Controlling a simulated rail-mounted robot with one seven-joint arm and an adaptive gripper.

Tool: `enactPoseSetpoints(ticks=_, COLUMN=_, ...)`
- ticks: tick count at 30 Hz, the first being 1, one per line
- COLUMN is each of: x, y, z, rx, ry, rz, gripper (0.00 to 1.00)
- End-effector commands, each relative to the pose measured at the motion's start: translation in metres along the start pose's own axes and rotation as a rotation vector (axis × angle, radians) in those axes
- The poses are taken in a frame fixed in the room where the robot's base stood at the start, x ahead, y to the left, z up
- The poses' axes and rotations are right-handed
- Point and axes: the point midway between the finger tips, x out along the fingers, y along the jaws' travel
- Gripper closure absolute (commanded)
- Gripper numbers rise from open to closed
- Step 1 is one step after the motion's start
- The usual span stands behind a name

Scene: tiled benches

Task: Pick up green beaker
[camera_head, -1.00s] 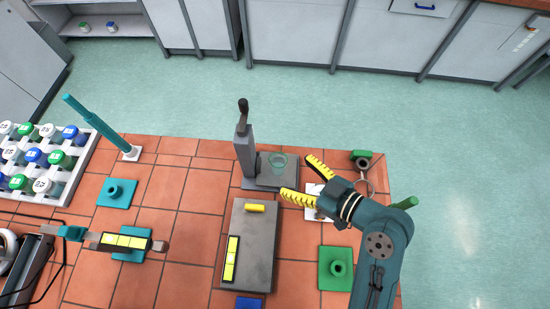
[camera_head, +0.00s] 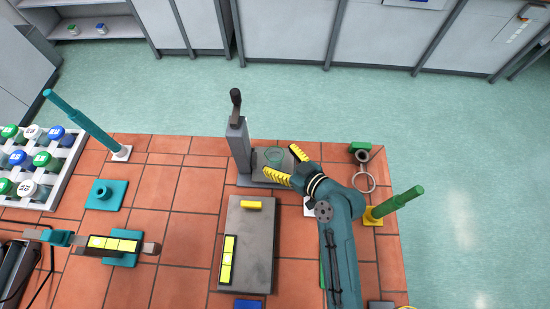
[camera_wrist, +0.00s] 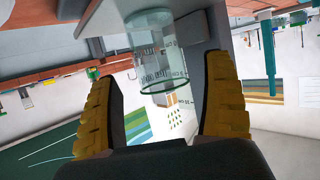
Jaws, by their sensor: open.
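The green beaker is a clear glass with a green-tinted rim. It stands on the grey base plate of a stand (camera_head: 245,182) in the head view (camera_head: 274,157). In the wrist view the beaker (camera_wrist: 157,48) shows upside down, in the gap between the two fingers. My gripper (camera_head: 282,163) is open, with yellow-padded fingers pointing left at the beaker, one on the near side and one on the far side. The wrist view shows both fingers apart (camera_wrist: 160,85). I see no contact with the glass, but the exact depth is hard to tell.
The stand's grey upright (camera_head: 237,147) rises just left of the beaker. A grey plate with yellow blocks (camera_head: 257,260) lies in front. A ring clamp (camera_head: 364,181) and a green rod (camera_head: 402,200) are to the right. A bottle rack (camera_head: 75,165) stands far left.

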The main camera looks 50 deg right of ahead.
Motion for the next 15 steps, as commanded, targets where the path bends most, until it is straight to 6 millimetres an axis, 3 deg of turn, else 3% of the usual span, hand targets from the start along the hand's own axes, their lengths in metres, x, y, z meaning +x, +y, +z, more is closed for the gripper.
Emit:
enactPoseSetpoints(ticks=4, x=0.023, y=-0.001, z=-0.001, rx=-0.002, ry=0.001, rz=-0.001, gripper=0.17)
enactPoseSetpoints(ticks=11, x=0.026, y=-0.001, z=0.000, rx=-0.001, ry=0.001, rz=0.001, gripper=0.17)
enactPoseSetpoints(ticks=12, x=0.026, y=-0.001, z=0.000, rx=-0.001, ry=0.001, rz=0.001, gripper=0.20)
enactPoseSetpoints(ticks=15, x=0.026, y=-0.001, z=0.000, rx=-0.001, ry=0.001, rz=0.000, gripper=0.39)
